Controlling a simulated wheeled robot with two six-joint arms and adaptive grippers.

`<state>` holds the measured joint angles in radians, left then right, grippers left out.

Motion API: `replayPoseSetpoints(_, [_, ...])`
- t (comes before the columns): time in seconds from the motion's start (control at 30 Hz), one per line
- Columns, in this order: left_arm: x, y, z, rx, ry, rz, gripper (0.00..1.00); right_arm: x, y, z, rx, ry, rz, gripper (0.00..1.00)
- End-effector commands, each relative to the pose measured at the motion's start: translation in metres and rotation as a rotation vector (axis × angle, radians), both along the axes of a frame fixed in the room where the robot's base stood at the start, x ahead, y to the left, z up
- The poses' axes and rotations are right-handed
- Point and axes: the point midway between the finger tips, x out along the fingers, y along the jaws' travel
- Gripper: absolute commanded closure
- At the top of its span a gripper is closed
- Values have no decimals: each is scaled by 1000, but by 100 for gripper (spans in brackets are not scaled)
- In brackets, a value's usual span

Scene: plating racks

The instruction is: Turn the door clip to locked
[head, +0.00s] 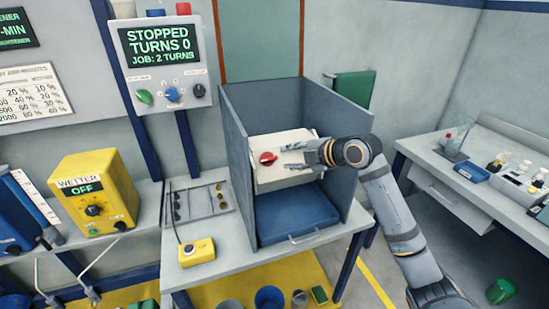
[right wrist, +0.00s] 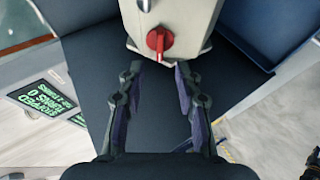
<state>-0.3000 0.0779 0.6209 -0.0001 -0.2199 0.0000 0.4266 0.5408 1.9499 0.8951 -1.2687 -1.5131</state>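A white box (head: 283,160) sits inside an open-fronted grey enclosure. A red turning clip (head: 267,158) with a short handle is on its front face. In the right wrist view the red clip (right wrist: 159,42) lies just beyond the fingertips, its handle pointing toward the bottom of the picture. My right gripper (head: 293,156) is in front of the box, beside the clip. In the right wrist view my right gripper (right wrist: 158,72) is open and empty, its two fingers well apart. I see no contact with the clip. My left gripper is not in view.
Grey enclosure walls (head: 236,170) stand close on both sides of the box. A blue tray (head: 295,215) with a handle lies below it. A yellow switch box (head: 197,251) and a small tools tray (head: 200,203) are left on the bench. A screen (head: 160,45) reads "STOPPED TURNS 0".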

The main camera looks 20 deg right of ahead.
Motion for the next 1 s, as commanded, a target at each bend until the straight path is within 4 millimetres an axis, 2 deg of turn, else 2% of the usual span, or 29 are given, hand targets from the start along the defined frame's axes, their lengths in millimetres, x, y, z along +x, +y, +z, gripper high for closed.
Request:
replayPoseSetpoints(0.2, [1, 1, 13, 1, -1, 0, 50, 36, 21, -20, 8, 2, 1, 66])
replayPoseSetpoints(0.33, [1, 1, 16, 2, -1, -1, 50, 51, 28, -31, 5, 1, -2, 66])
replayPoseSetpoints(0.5, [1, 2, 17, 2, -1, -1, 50, 60, 32, -38, 2, 1, -1, 66])
replayPoseSetpoints(0.73, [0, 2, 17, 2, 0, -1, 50, 60, 32, -38, 0, 0, -1, 66])
replayPoseSetpoints(1.0, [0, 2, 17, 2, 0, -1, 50, 60, 32, -38, 0, 0, -1, 100])
